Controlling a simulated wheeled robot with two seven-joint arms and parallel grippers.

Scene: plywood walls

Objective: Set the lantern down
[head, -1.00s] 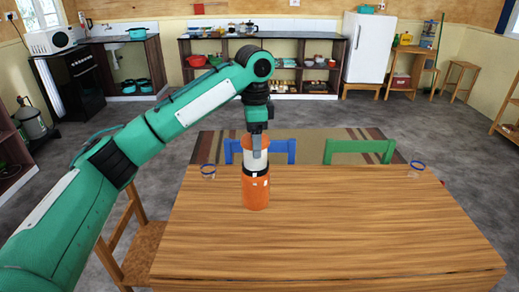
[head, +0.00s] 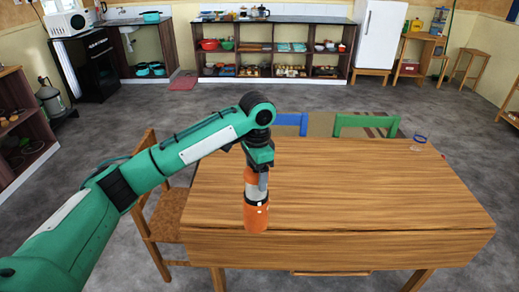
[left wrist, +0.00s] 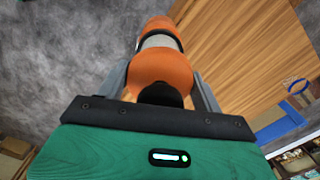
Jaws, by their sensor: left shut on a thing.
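The lantern (head: 256,214) is orange with a dark band and a pale middle, and hangs roughly upright. My left gripper (head: 258,180) is shut on its upper part. In the head view the lantern overlaps the near edge of the wooden table (head: 350,190), left of the middle. In the left wrist view the lantern (left wrist: 163,68) lies between the two fingers (left wrist: 165,90), with floor to its left and the tabletop (left wrist: 235,50) to its right. I cannot tell whether its base touches anything. My right gripper is not in view.
A blue-rimmed glass (head: 418,141) stands at the table's far right corner. A wooden chair (head: 163,210) is at the left side. Blue (head: 290,123) and green (head: 366,122) chairs stand behind. Most of the tabletop is clear.

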